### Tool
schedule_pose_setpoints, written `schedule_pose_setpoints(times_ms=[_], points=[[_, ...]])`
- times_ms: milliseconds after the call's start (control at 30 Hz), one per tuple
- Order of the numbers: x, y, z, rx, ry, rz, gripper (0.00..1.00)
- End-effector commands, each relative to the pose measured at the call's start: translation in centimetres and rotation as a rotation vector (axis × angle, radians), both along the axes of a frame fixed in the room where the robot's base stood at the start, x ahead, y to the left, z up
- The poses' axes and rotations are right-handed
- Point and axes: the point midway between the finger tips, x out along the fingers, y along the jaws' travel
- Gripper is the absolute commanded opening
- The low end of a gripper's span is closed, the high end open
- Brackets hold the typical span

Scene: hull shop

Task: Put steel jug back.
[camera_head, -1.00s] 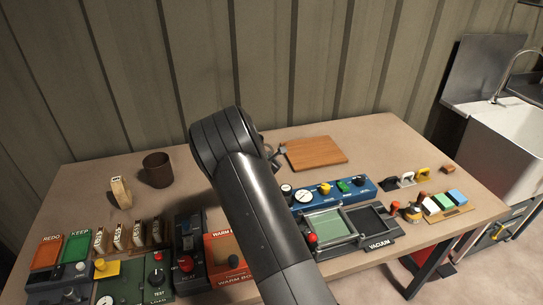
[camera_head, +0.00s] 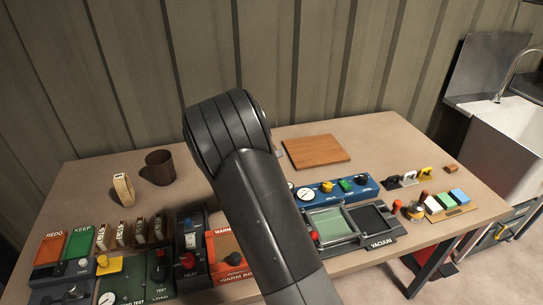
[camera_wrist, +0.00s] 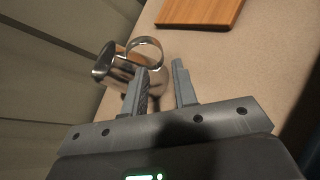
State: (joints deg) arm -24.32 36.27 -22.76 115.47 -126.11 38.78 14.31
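The steel jug (camera_wrist: 118,72) shows in the wrist view, shiny, with a looped handle (camera_wrist: 146,44). It looks tilted in that view, which is itself rotated. My gripper (camera_wrist: 160,78) is open, its two fingers apart. The left finger overlaps the jug's near side in the picture, and part of the jug shows between the fingers. I cannot tell whether they touch. In the head view my arm hides the jug and my gripper.
A wooden board (camera_head: 316,151) lies near the back of the bench, and it also shows in the wrist view (camera_wrist: 200,10). Control boxes (camera_head: 340,190) line the front.

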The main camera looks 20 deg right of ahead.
Motion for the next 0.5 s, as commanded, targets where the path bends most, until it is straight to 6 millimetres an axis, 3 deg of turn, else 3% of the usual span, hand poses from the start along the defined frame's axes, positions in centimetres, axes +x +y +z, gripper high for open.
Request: schedule_pose_setpoints(times_ms=[300, 500], points=[[-3.0, 1.9, 1.4, 0.003, 0.0, -0.004, 0.26], [-5.2, -0.1, 4.5, 0.105, -0.063, -0.134, 0.26]])
